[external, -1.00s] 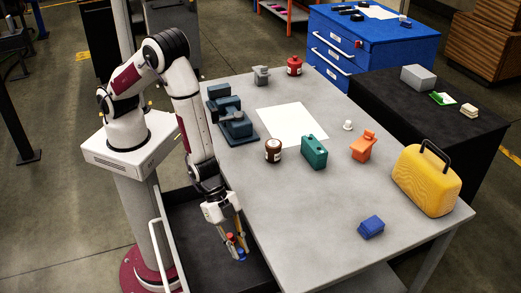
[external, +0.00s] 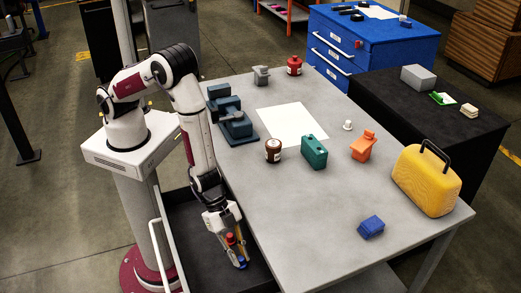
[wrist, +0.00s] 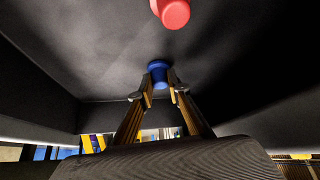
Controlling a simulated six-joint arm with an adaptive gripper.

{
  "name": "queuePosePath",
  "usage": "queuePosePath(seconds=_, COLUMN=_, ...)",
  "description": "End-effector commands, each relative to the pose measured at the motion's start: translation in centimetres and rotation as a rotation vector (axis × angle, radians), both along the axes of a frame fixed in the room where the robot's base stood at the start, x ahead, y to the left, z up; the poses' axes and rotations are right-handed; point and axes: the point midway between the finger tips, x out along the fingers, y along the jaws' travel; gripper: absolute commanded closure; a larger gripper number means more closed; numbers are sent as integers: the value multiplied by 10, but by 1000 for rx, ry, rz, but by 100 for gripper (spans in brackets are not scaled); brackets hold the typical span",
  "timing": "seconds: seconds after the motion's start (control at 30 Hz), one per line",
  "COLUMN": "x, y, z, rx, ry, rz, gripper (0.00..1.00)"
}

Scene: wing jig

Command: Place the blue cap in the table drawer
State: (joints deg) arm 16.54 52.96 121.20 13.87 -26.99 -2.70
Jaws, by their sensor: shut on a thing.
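The blue cap (wrist: 158,68) is between the fingertips of my gripper (wrist: 160,92), which is shut on it. In the external view my gripper (external: 238,260) points down into the open dark drawer (external: 183,240) at the table's near-left side, with the blue cap (external: 242,263) at its tips. The drawer's floor and walls surround the cap in the wrist view. I cannot tell whether the cap touches the floor. A red cap-like thing (wrist: 173,12) shows beyond the blue cap; it also shows beside the fingers in the external view (external: 231,239).
The grey table (external: 300,220) edge lies close to the right of my gripper. On the table are a blue block (external: 371,227), a yellow case (external: 426,180), a green canister (external: 314,152), a brown jar (external: 273,150) and an orange part (external: 363,146). The drawer's left part is clear.

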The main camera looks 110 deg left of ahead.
Motion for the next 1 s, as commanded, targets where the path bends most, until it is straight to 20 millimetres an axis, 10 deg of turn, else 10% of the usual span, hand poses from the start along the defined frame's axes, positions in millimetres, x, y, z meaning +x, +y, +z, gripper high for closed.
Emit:
queuePosePath(seconds=0.3, x=0, y=0, z=-3, rx=0, ry=1, rz=0, gripper=94)
queuePosePath(seconds=0.4, x=0, y=0, z=-3, rx=0, ry=0, rz=0, gripper=66)
queuePosePath(seconds=1.0, x=-2, y=1, z=3, rx=0, ry=1, rz=0, gripper=66)
